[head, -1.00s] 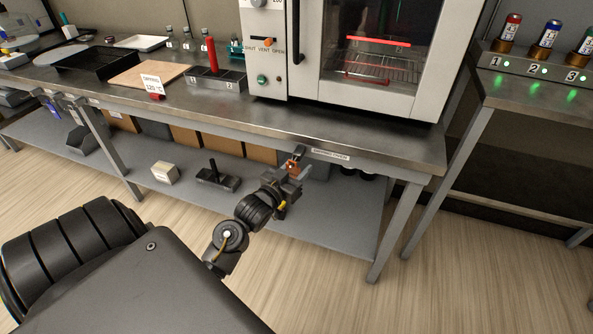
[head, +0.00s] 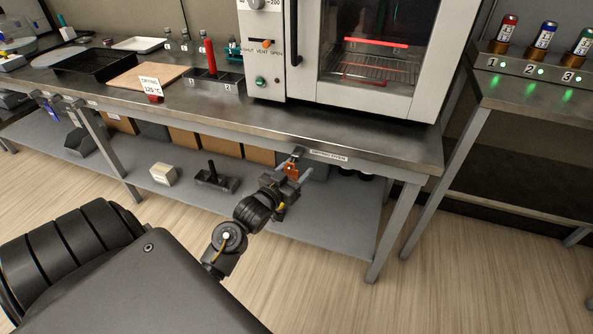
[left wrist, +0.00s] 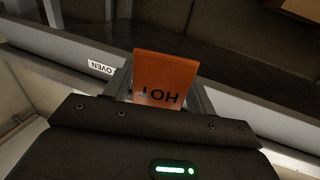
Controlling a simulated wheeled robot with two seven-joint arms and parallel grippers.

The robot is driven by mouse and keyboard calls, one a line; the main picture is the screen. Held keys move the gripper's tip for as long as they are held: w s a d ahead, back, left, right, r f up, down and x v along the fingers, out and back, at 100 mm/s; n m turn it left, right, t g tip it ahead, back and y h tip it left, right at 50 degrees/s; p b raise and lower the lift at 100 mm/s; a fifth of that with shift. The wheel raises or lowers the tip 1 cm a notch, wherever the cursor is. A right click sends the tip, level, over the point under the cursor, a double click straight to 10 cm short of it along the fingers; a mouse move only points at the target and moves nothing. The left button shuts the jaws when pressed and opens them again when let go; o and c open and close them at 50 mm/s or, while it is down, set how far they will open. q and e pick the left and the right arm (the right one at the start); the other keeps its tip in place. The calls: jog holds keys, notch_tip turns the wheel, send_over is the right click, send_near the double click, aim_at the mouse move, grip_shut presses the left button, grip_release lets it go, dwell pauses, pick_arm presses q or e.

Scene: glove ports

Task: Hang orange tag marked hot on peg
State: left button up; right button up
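The orange tag (head: 291,169) is at the bench's front edge, just left of the white oven label (head: 328,156). In the left wrist view the tag (left wrist: 164,76) shows its dark HOT lettering upside down. My left gripper (head: 297,165) is at the bench edge with its fingers spread, one on each side of the tag. The peg is not clear; the tag and fingers cover that spot, so I cannot tell how the tag sits on it. My right gripper is not in view.
The oven (head: 355,60) stands on the bench (head: 270,122) above the gripper. The lower shelf (head: 320,225) holds boxes and a black-handled tool (head: 213,178). A side stand (head: 530,95) with coloured vials is at the right. Open floor lies in front.

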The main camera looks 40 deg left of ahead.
pick_arm(q)
jog(key=shift+o, duration=0.5)
jog(key=shift+s, duration=0.3)
jog(key=s, duration=1)
jog(key=shift+d+p, duration=0.3)
jog(key=shift+d, duration=0.1)
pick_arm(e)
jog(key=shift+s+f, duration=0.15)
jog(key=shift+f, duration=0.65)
pick_arm(q)
jog(key=shift+s+f, duration=0.1)
